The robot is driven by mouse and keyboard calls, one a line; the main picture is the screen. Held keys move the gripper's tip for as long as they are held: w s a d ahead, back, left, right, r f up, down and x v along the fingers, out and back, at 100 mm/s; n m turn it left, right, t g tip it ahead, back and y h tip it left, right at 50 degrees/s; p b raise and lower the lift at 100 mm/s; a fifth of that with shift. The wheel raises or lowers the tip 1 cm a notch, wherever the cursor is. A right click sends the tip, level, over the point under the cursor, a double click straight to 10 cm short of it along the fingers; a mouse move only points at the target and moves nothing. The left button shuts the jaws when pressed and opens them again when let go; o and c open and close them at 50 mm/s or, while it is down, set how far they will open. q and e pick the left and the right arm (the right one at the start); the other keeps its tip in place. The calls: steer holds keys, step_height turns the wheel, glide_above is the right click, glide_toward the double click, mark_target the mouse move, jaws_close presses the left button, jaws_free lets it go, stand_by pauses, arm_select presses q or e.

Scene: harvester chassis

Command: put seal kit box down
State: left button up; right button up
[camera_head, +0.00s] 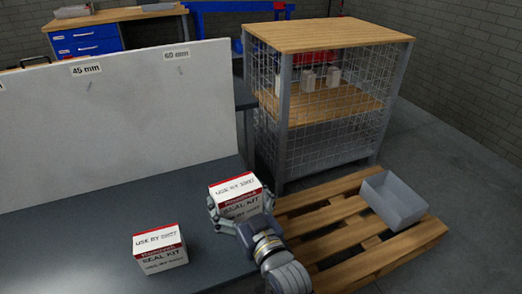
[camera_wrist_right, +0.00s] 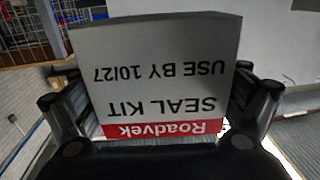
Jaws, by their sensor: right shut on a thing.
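A white and red seal kit box (camera_head: 238,193) is held in my right gripper (camera_head: 240,217), near the right end of the grey table (camera_head: 90,215). In the right wrist view the box (camera_wrist_right: 155,75) fills the space between the two fingers of the right gripper (camera_wrist_right: 160,120), with its lettering upside down. Its face there reads "USE BY 10/27". The underside of the held box is hidden, so I cannot tell if it touches the table. A second seal kit box (camera_head: 160,248) stands upright on the table, to the left and nearer. My left gripper is not in view.
A white panel (camera_head: 110,120) with "45 mm" and "60 mm" labels stands along the table's back. A wooden pallet (camera_head: 340,225) with a grey bin (camera_head: 393,200) lies to the right. A mesh-sided shelf cart (camera_head: 325,95) stands behind it. The table's left part is clear.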

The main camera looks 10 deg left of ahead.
steer(key=s+d+r+m+t+h, duration=0.1)
steer(key=s+d+m+h, duration=0.2)
steer(key=d, duration=0.9)
steer(key=s+d+r+m+t+h, duration=0.15)
steer(key=d+h, duration=0.35)
steer(key=d, duration=0.6)
steer(key=s+d+m+t+h, duration=0.2)
steer(key=d+m+h, duration=0.1)
steer(key=d, duration=0.9)
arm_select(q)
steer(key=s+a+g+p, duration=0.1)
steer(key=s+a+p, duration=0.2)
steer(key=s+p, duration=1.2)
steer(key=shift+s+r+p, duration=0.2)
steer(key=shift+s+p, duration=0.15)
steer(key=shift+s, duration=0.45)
arm_select(e)
step_height(320, 180, up, 16)
steer(key=shift+a, duration=0.2)
steer(key=shift+f+g, duration=0.2)
steer(key=shift+g, duration=0.05)
